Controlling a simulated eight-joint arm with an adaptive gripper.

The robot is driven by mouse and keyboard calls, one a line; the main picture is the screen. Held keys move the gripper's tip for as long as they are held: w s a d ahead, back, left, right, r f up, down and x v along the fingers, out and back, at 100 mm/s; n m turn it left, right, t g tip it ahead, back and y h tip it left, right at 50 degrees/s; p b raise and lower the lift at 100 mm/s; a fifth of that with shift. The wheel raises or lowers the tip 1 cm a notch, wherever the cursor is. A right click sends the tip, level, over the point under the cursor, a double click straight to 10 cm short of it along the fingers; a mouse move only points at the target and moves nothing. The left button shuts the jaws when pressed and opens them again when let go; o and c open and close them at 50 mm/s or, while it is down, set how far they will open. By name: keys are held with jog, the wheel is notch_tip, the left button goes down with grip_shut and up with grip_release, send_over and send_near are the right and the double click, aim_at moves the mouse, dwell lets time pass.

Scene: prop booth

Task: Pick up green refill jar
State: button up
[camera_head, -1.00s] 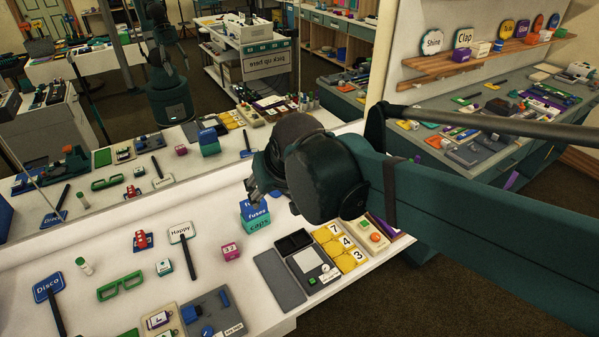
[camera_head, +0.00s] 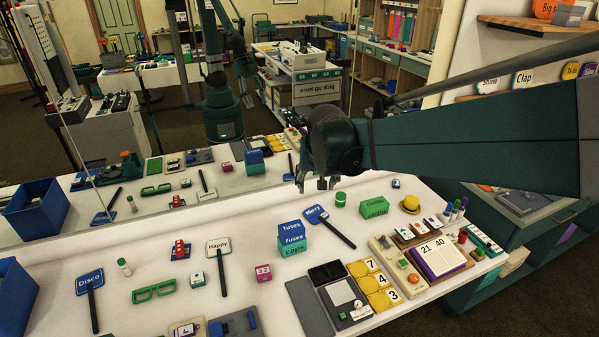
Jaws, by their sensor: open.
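A small green jar (camera_head: 340,199) with a paler top stands upright on the white counter, right of centre; I take it as the green refill jar. My gripper (camera_head: 317,184) is open and empty, with its fingers pointing down. In the picture it is just left of and slightly above the jar, apart from it. How far it is above the counter or behind the jar is hard to tell.
The Merry sign (camera_head: 316,214) lies left of the jar. Blue and green boxes (camera_head: 292,240) stand nearer, and a green box (camera_head: 374,208) stands to the right. A yellow hat (camera_head: 410,204) is beyond that. A mirror behind the counter repeats the objects.

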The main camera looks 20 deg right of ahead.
jog(key=w+d+f+m+g, duration=0.1)
jog(key=w+d+f+m, duration=0.2)
jog(key=w+d+f, duration=0.85)
jog(key=m+g+h, duration=0.1)
jog(key=m+h, duration=0.1)
jog(key=m, duration=0.1)
send_over(341, 196)
jog(key=s+a, duration=0.1)
jog(key=a, duration=0.1)
notch_tip(341, 196, down, 14)
jog(key=shift+r, duration=0.1)
jog(key=shift+w+d+f, duration=0.1)
jog(key=shift+d+f, duration=0.15)
jog(key=shift+f, duration=0.2)
jog(key=shift+f, duration=0.1)
jog(key=shift+x, duration=1.25)
jog(key=shift+a+b+x, duration=0.1)
jog(key=shift+b+x, duration=0.15)
jog(key=shift+x, duration=1)
jog(key=shift+a+b+x, duration=0.15)
jog(key=shift+b+x, duration=0.05)
jog(key=shift+x, duration=1.1)
jog(key=shift+f, duration=0.1)
jog(key=shift+c, duration=0.6)
